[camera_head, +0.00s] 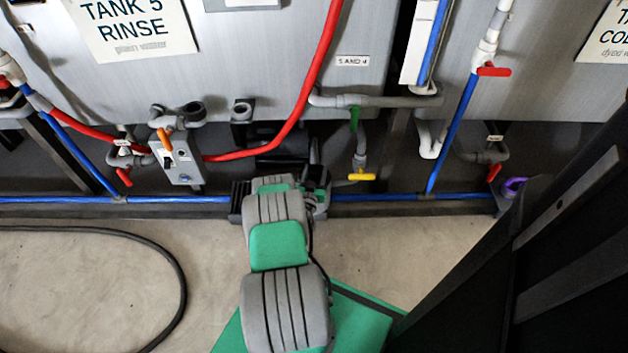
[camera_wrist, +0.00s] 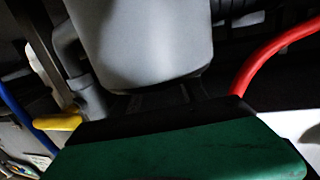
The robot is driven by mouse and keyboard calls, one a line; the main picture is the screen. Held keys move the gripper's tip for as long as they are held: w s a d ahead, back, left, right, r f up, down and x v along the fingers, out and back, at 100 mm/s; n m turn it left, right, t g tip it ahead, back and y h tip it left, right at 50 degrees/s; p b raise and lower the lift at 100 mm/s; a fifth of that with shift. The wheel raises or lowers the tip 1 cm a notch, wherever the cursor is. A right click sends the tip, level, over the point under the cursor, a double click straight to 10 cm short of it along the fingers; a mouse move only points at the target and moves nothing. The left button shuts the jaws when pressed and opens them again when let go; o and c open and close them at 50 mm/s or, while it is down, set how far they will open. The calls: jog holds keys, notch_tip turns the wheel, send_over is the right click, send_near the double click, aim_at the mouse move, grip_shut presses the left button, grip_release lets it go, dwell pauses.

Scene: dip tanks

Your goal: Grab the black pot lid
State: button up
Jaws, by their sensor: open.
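I cannot make out the black pot lid in either view. My grey and green arm reaches forward from the bottom of the head view to the foot of the grey tanks. My gripper (camera_head: 280,188), at the arm's far end, is mostly hidden behind the wrist, and its fingertips do not show clearly. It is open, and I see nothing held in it. The wrist view is filled by a green and black block along the bottom and a rounded grey shape above; I cannot tell surely what they are.
A red hose (camera_head: 327,50) hangs down the tank front and also shows in the wrist view (camera_wrist: 270,52). A yellow-handled valve (camera_head: 361,177) and blue pipes (camera_head: 388,197) are close to the arm's end. A black hose (camera_head: 165,262) lies on the otherwise clear left floor.

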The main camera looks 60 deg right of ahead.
jog(key=x, duration=0.2)
jog(key=shift+w+d, duration=0.1)
jog(key=shift+d, duration=0.2)
jog(key=shift+c, duration=0.3)
grip_shut()
